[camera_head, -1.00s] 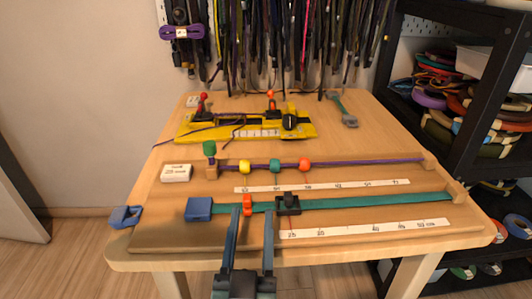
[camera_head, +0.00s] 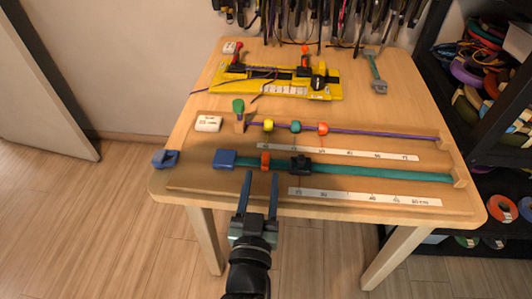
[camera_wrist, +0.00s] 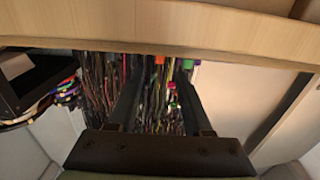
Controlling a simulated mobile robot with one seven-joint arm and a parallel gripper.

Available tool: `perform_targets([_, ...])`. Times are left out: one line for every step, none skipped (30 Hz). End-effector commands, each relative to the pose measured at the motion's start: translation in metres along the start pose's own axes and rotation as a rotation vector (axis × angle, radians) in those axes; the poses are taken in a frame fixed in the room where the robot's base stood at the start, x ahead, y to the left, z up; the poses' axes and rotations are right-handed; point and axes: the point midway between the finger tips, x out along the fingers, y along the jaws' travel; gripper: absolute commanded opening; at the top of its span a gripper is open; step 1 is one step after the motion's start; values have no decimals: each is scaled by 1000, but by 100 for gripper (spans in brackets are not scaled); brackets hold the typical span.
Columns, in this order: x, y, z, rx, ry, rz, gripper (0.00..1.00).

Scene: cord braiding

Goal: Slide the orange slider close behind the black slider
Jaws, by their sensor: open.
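The orange slider (camera_head: 265,162) sits on the teal strap (camera_head: 380,172) at the front of the board, just right of the blue end block (camera_head: 225,159). The black slider (camera_head: 300,164) is on the same strap, to its right, with a short stretch of strap between them. My gripper (camera_head: 262,177) is open and empty, its fingertips at the near side of the orange slider, one toward each side of it. I cannot tell their height or whether they touch it. In the wrist view the gripper (camera_wrist: 158,72) shows two spread fingers with nothing clearly held.
A purple cord (camera_head: 385,134) with yellow, teal and orange-red beads runs behind the strap. A white ruler strip (camera_head: 365,197) lies in front. A yellow tool (camera_head: 280,83) stands farther back. A blue piece (camera_head: 166,158) sits at the left table edge.

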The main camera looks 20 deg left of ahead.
Motion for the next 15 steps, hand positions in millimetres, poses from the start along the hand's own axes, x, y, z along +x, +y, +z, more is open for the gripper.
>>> perform_targets([10, 0, -1, 0, 3, -1, 50])
perform_targets([16, 0, -1, 0, 2, -1, 50])
perform_targets([23, -1, -1, 0, 3, -1, 50])
perform_targets([28, -1, -1, 0, 1, -1, 50])
perform_targets([33, 0, -1, 0, 2, 0, 50])
perform_targets([39, 0, -1, -1, 1, 0, 50])
perform_targets([44, 0, -1, -1, 1, 0, 50])
perform_targets([48, 0, -1, -1, 1, -1, 50])
perform_targets([53, 0, -1, 0, 1, 0, 50])
perform_targets([57, 0, -1, 0, 0, 0, 50])
perform_targets([60, 0, -1, 0, 1, 1, 50])
perform_targets([64, 0, 0, 0, 0, 1, 50])
perform_targets([66, 1, 0, 0, 0, 1, 50])
perform_targets([68, 0, -1, 0, 0, 1, 50])
perform_targets([70, 0, 0, 0, 0, 1, 50])
